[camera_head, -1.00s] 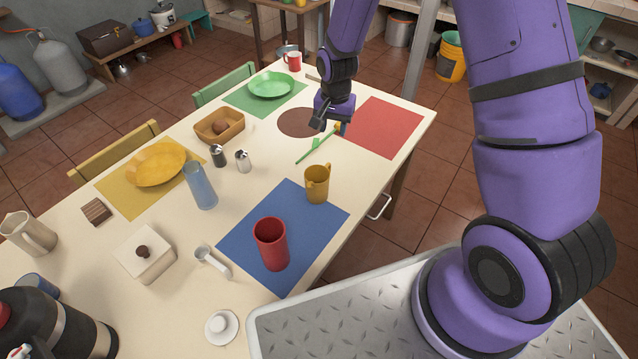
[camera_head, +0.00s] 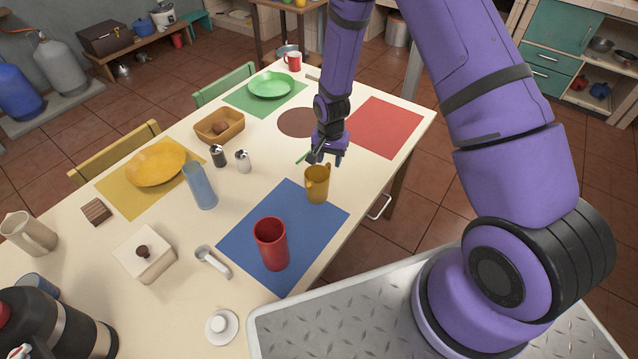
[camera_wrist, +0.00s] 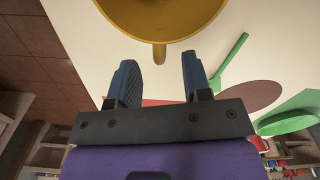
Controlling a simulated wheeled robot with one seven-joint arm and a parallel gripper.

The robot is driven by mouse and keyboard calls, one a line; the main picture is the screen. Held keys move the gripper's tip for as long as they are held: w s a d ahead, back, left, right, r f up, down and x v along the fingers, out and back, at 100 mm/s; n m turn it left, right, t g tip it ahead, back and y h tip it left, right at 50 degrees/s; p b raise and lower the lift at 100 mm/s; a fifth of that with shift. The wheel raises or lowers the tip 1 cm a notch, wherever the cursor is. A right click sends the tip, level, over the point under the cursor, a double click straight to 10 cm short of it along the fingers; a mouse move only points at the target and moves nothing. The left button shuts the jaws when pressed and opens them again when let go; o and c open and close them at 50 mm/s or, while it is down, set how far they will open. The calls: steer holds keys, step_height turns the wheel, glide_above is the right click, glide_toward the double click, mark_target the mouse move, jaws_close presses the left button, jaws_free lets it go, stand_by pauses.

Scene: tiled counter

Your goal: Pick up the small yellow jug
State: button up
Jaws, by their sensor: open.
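The small yellow jug (camera_head: 316,186) stands upright at the upper right corner of the blue mat (camera_head: 250,235). My gripper (camera_head: 326,160) is open and empty, just behind and above the jug in the head view. In the wrist view the jug (camera_wrist: 160,14) fills the top edge, with a narrow part of it pointing down towards the gap between my open fingers (camera_wrist: 157,80). The jug appears apart from the fingers. Much of the jug lies outside the wrist view.
A red cup (camera_head: 271,244) stands on the blue mat near the jug. A green utensil (camera_wrist: 232,60) lies on the table beside my gripper. Salt and pepper shakers (camera_head: 243,160) and a blue glass (camera_head: 200,185) stand to the left. The red mat (camera_head: 384,127) is bare.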

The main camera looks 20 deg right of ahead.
mark_target(321, 180)
steer(key=shift+f, duration=1.65)
jaws_close()
steer(key=shift+r, duration=0.1)
